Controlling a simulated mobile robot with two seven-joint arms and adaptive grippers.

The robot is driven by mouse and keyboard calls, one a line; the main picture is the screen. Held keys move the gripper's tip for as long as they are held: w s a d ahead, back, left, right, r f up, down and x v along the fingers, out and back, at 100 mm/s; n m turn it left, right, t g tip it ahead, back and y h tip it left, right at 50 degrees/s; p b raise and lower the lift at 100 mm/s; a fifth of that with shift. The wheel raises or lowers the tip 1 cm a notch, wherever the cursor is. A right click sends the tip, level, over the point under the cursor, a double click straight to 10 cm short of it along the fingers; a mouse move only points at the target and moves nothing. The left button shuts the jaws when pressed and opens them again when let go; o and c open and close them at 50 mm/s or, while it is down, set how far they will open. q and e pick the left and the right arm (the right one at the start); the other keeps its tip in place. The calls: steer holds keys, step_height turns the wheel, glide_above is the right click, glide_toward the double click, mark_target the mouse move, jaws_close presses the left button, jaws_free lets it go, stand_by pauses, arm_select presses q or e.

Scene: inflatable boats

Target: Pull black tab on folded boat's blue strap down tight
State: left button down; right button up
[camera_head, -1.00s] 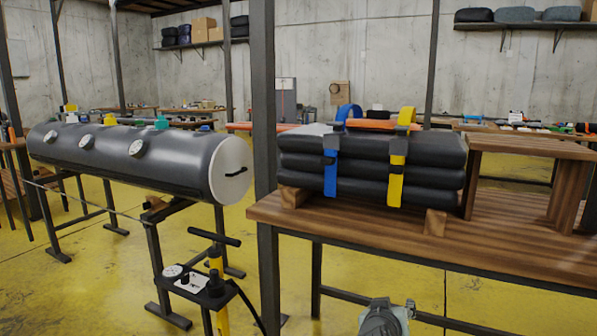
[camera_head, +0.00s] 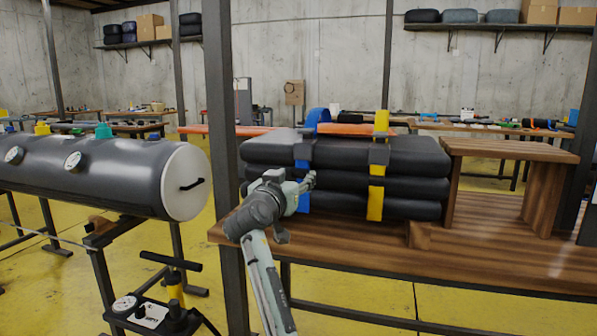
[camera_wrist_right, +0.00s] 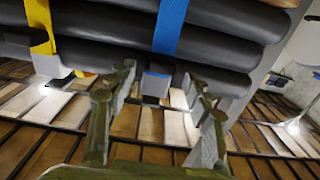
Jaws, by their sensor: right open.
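The folded boat (camera_head: 410,160) lies as a stack of dark layers on the wooden bench. Its blue strap (camera_head: 302,165) runs down the front through a dark buckle (camera_head: 303,150), with a loop standing above the top. It also shows in the right wrist view (camera_wrist_right: 171,25), ending at the dark tab (camera_wrist_right: 155,84). My right gripper (camera_head: 309,181) is in front of the strap's lower part, hiding some of it. In the wrist view its open fingers (camera_wrist_right: 158,76) stand on either side of the tab, with gaps; I see no clear contact. My left gripper is out of view.
A yellow strap (camera_head: 376,195) wraps the boat to the right. Wooden blocks (camera_head: 419,235) support the boat on the bench (camera_head: 350,245). A dark post (camera_head: 219,120) stands left of it. A wooden stand (camera_head: 510,150) is at right. A grey cylinder (camera_head: 100,170) and pump (camera_head: 150,315) are at left.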

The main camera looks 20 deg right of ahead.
mark_target(298, 173)
steer(key=shift+x, duration=1.6)
steer(key=shift+c, duration=0.4)
jaws_close()
